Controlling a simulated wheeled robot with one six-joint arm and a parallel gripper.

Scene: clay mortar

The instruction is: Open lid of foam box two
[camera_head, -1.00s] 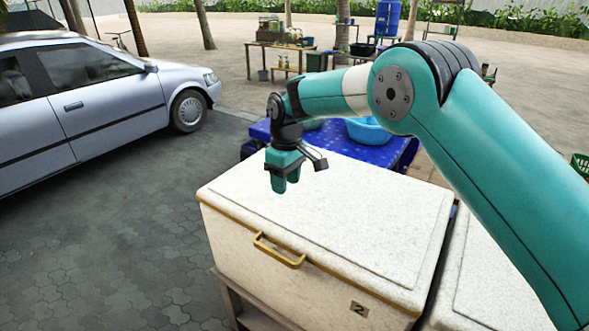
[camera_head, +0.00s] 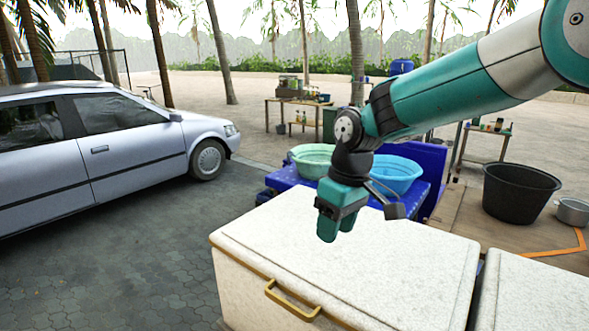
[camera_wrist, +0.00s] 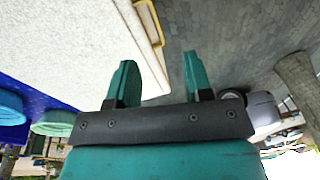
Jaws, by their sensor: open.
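Foam box two is a large white speckled box (camera_head: 262,305) with its lid (camera_head: 370,265) shut and a yellow handle (camera_head: 290,300) on its front side. The number 2 label shows only in the earlier head view. My gripper (camera_head: 335,228) hangs above the back left part of the lid, pointing down, apart from it. In the wrist view my gripper (camera_wrist: 158,75) has its two teal fingers apart with nothing between them. The lid (camera_wrist: 70,45) and the handle (camera_wrist: 151,22) show there at upper left, beyond the fingers.
A second white box (camera_head: 535,292) stands close on the right. Behind is a blue table with a green basin (camera_head: 312,160) and a blue basin (camera_head: 392,175). A black tub (camera_head: 518,190) stands at right. A silver car (camera_head: 110,150) is parked left, with free paving between.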

